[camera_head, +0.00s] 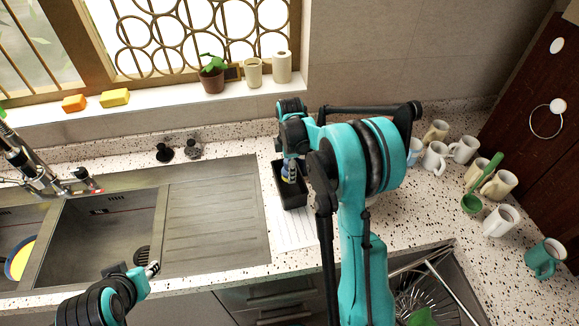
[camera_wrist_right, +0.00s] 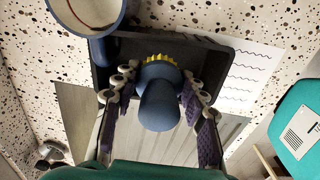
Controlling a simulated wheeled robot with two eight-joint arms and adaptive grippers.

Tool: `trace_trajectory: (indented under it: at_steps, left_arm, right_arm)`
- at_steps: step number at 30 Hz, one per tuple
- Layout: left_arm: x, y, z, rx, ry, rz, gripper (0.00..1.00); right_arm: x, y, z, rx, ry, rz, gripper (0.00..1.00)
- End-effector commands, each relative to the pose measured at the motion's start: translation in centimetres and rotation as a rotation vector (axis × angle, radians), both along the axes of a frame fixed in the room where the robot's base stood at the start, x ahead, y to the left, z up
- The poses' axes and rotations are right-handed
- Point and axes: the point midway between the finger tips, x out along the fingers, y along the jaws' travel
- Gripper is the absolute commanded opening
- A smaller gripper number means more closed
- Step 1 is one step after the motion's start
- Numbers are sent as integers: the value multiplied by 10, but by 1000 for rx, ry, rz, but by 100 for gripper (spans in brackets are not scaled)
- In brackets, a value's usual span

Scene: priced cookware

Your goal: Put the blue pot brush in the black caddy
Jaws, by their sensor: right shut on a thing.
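The blue pot brush (camera_wrist_right: 160,95), with yellow bristles at its far end, is between the fingers of my right gripper (camera_wrist_right: 158,90), which is shut on it. It also shows in the head view (camera_head: 289,170), below the right gripper's wrist. The black caddy (camera_head: 292,200) stands on the counter right of the drainboard. In the right wrist view, the caddy (camera_wrist_right: 222,90) lies behind the brush. The brush is over the caddy's opening; whether it touches the floor is hidden. My left gripper (camera_head: 152,268) is low over the sink's front, away from both; its jaws are unclear.
A lined white sheet (camera_head: 296,230) lies beside the caddy. A mug (camera_wrist_right: 88,12) stands close to the caddy's rim in the wrist view. Several mugs and a green ladle (camera_head: 472,203) stand at the right. The drainboard (camera_head: 215,205) is clear.

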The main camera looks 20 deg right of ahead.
Motion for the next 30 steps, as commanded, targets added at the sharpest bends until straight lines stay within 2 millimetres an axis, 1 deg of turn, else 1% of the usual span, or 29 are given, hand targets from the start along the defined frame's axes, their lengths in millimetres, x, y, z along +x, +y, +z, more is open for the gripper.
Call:
trace_trajectory:
  at_steps: [1, 3, 9, 12, 18, 27, 28, 30]
  left_arm:
    - [0, 0, -9, 0, 0, 0, 34]
    - [0, 0, -16, 0, 0, 0, 34]
    - [0, 0, -32, 0, 0, 0, 34]
    - [0, 0, -37, 0, 0, 0, 34]
    - [0, 0, -43, 0, 0, 0, 34]
    - [0, 0, -43, 0, 0, 0, 34]
    - [0, 0, -43, 0, 0, 0, 34]
    - [0, 0, -43, 0, 0, 0, 34]
  right_arm:
    - [0, 0, -12, 0, 0, 0, 0]
    - [0, 0, -23, 0, 0, 0, 0]
    - [0, 0, -48, 0, 0, 0, 0]
    - [0, 0, -57, 0, 0, 0, 0]
    - [0, 0, -65, 0, 0, 0, 0]
    - [0, 0, -65, 0, 0, 0, 0]
    - [0, 0, -65, 0, 0, 0, 50]
    - [0, 0, -65, 0, 0, 0, 66]
